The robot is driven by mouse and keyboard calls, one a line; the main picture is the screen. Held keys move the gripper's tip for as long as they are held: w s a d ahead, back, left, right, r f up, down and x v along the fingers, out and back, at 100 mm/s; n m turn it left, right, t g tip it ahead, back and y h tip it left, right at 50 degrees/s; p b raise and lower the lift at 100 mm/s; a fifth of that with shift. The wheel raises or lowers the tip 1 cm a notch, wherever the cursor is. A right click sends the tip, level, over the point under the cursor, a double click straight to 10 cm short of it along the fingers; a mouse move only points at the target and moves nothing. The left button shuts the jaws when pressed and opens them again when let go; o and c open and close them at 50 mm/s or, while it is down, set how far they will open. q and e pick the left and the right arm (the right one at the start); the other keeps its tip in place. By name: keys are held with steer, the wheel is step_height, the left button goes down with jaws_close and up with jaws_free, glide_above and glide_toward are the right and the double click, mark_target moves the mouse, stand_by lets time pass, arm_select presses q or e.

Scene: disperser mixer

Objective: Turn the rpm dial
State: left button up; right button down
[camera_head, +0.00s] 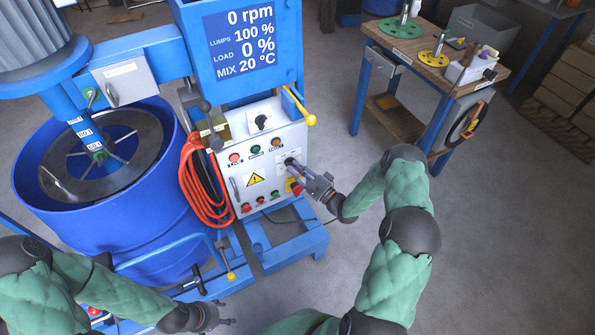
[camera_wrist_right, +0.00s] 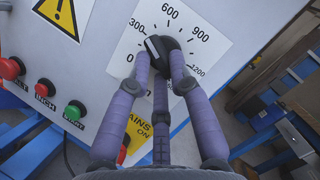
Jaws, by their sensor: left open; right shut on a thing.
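The black rpm dial (camera_wrist_right: 157,48) sits on a white scale plate (camera_wrist_right: 130,58) marked from 0 to 1200. A white mark on the dial points up and left, around the 300 to 600 side. My right gripper (camera_wrist_right: 161,66) is shut on the dial, with purple-grey fingers around it. In the head view my right gripper (camera_head: 297,168) reaches the right side of the grey control panel (camera_head: 240,181) and largely covers the dial. The blue display (camera_head: 239,45) reads 0 rpm. My left gripper (camera_head: 222,312) is open and empty, low at the front.
Red and green buttons (camera_wrist_right: 74,110) and a yellow warning sign (camera_wrist_right: 63,15) are near the dial. An orange hose (camera_head: 201,185) hangs left of the panel. A blue drum (camera_head: 110,215) stands at left. A wooden-topped bench (camera_head: 430,65) stands at back right; floor between is clear.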

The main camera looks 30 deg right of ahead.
steer(key=shift+a+f+m+t+h+b, duration=0.15)
steer(key=shift+m+t+h+b, duration=0.3)
steer(key=shift+m, duration=1.05)
steer(key=shift+a+f+m+t+h+b, duration=0.15)
steer(key=shift+m+t+h, duration=0.4)
steer(key=shift+m, duration=0.95)
steer(key=shift+a+f+m+t+h+b, duration=0.15)
steer(key=shift+m+t+h+b, duration=0.3)
steer(key=shift+m, duration=1.05)
steer(key=shift+r, duration=0.15)
steer(key=c, duration=1.1)
jaws_free()
steer(key=v, duration=1.2)
